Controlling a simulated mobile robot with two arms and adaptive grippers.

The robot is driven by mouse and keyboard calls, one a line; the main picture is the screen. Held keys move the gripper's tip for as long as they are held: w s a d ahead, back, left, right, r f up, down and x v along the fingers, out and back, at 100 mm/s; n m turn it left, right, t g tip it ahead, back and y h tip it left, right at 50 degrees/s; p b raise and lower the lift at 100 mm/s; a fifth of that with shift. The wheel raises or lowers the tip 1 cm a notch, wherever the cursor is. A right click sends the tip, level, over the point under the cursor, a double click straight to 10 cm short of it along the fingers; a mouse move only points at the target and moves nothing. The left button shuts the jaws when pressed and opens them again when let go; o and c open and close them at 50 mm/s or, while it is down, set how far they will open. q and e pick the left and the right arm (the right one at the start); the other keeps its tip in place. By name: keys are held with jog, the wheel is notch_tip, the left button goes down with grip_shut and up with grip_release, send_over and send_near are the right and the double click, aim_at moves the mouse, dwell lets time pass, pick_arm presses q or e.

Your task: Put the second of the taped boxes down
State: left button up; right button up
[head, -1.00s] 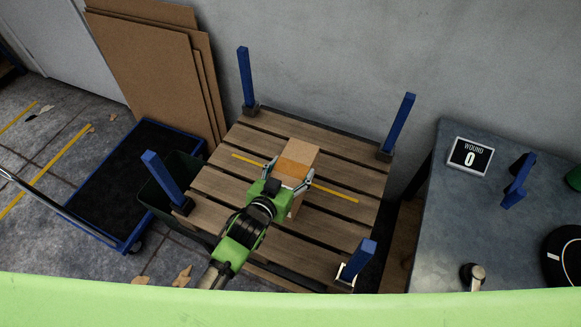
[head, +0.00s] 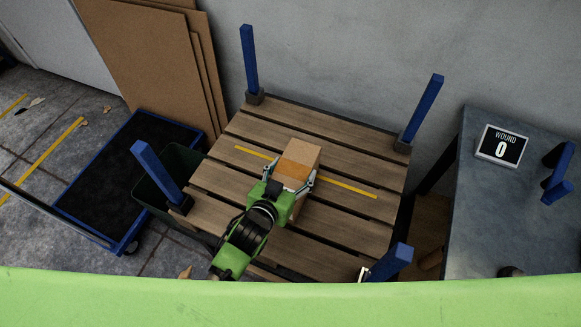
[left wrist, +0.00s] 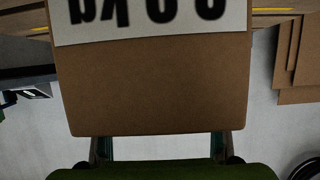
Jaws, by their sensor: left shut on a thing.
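A cardboard box (head: 298,159) with a brown tape band is over the middle of the slatted wooden pallet (head: 340,146). My left gripper (head: 290,184) is shut on this box from its near side, one finger on each side. In the left wrist view the box (left wrist: 160,90) fills the middle, with a white label bearing upside-down black print at its top. Whether the box touches the slats cannot be told. Only one box is in view. My right gripper is not in view.
Blue posts (head: 249,60) stand at the pallet's corners. A yellow line (head: 345,188) crosses the pallet beneath the box. A blue-framed cart (head: 120,180) and cardboard sheets (head: 150,60) are at left.

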pick_arm(q)
jog(key=shift+w+d+r, duration=0.1)
jog(key=shift+r, duration=0.45)
jog(key=o, duration=2.1)
jog(key=shift+s+f, duration=0.25)
jog(key=shift+f, duration=0.25)
jog(key=shift+c, duration=0.2)
jog(key=v, duration=1.2)
jog(key=shift+p, duration=0.3)
jog(key=shift+r, duration=0.1)
